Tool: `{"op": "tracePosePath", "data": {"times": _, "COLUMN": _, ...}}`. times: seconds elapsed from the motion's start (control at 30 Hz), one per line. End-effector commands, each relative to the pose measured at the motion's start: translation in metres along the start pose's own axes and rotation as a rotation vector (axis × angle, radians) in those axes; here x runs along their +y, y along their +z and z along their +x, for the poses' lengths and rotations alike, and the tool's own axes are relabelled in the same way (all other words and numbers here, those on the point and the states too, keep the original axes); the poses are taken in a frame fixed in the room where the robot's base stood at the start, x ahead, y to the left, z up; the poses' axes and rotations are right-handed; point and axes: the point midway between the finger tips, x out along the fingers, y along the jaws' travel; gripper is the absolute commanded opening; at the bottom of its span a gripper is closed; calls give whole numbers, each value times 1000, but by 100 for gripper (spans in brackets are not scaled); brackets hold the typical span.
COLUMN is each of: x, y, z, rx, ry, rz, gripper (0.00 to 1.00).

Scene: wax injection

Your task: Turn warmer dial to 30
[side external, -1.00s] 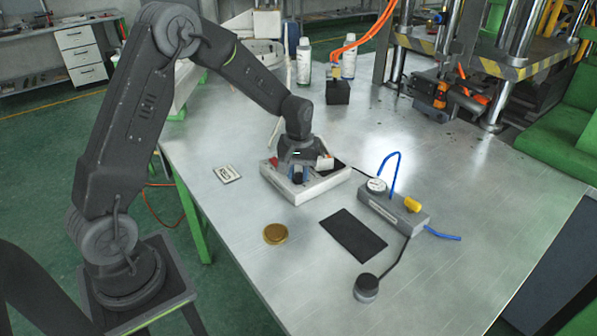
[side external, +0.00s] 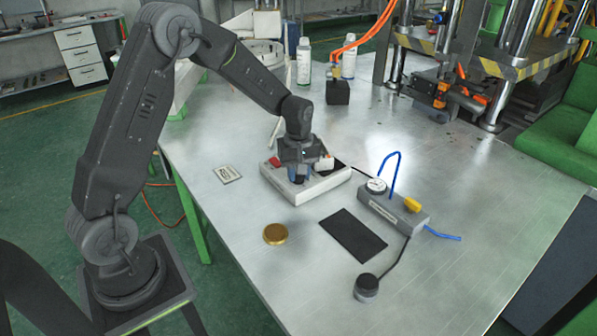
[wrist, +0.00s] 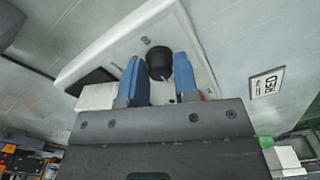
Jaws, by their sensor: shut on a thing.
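The warmer is a low white box (side external: 318,187) on the metal table, left of centre in the side view; its pale casing also fills the upper part of the wrist view (wrist: 100,53). Its dark round dial (wrist: 158,62) stands between my blue fingertips in the wrist view. My gripper (side external: 299,179) points down over the warmer and is shut on the dial; it also shows in the wrist view (wrist: 160,72). The dial is hidden behind the gripper in the side view. No dial numbers can be read.
A label card (side external: 227,174) lies left of the warmer. A brass disc (side external: 275,234), a black mat (side external: 352,235) and a black knob (side external: 366,287) lie in front. A grey unit (side external: 395,208) with a gauge and blue tube stands right. Bare table lies around them.

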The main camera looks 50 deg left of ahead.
Motion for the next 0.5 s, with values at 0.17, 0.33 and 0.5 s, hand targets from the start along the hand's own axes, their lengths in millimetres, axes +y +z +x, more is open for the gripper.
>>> {"op": "tracePosePath", "data": {"times": 0.17, "x": 0, "y": -1, "z": -1, "rx": 1, "ry": 2, "rz": -3, "gripper": 5}}
{"op": "tracePosePath", "data": {"times": 0.33, "x": 0, "y": 0, "z": 0, "rx": 0, "ry": 2, "rz": -2, "gripper": 42}}
{"op": "tracePosePath", "data": {"times": 0.5, "x": 0, "y": 0, "z": 0, "rx": 0, "ry": 1, "rz": -1, "gripper": 53}}
